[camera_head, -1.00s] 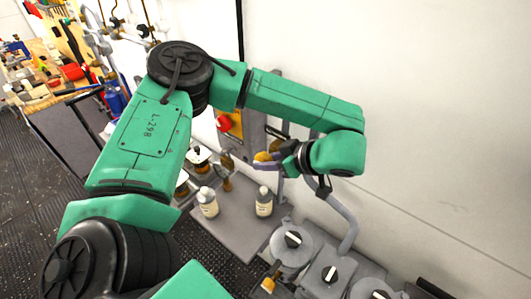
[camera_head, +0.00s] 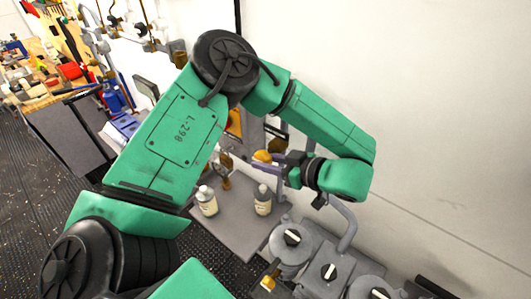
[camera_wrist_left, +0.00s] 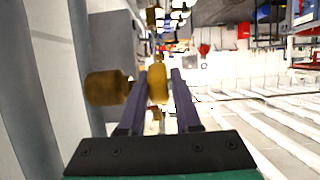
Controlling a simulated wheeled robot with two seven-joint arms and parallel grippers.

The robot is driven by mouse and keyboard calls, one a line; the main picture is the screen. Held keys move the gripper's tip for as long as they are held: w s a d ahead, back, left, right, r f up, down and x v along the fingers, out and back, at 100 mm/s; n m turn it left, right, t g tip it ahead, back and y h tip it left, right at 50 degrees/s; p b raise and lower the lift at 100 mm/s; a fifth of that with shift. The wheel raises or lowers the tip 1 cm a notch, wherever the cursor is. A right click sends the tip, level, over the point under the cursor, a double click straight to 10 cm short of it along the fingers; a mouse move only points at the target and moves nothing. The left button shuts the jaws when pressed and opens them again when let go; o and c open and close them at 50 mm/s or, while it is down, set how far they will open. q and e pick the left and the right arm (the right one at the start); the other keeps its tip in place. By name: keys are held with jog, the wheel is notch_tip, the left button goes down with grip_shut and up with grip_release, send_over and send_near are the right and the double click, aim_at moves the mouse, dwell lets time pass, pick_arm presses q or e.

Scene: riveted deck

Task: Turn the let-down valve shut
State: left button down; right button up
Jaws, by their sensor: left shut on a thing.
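The let-down valve shows as a yellow handle (camera_head: 262,156) in the head view, beside the wall-side equipment. My left gripper (camera_head: 272,158) reaches it from the right. In the left wrist view the yellow handle (camera_wrist_left: 158,83) sits between the two purple-grey fingers (camera_wrist_left: 160,88), which are shut on it. A brass cylindrical part (camera_wrist_left: 108,88) lies just left of the fingers. The gripper hides part of the handle, and I cannot tell the valve's exact angle. My right gripper is not in view.
Two white-capped bottles, one on the left (camera_head: 207,201) and one on the right (camera_head: 263,200), stand on a grey shelf (camera_head: 235,225) below the gripper. Grey units with black-and-white knobs (camera_head: 291,237) stand in front. A pale wall (camera_head: 440,120) is close on the right.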

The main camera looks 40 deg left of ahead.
pick_arm(q)
jog(key=c, duration=0.6)
grip_release()
jog(key=shift+d+f, duration=0.1)
jog(key=shift+f, duration=0.05)
jog(key=b+v, duration=0.3)
jog(key=v, duration=1.1)
jog(key=shift+d+b, duration=0.3)
jog(key=shift+b, duration=0.05)
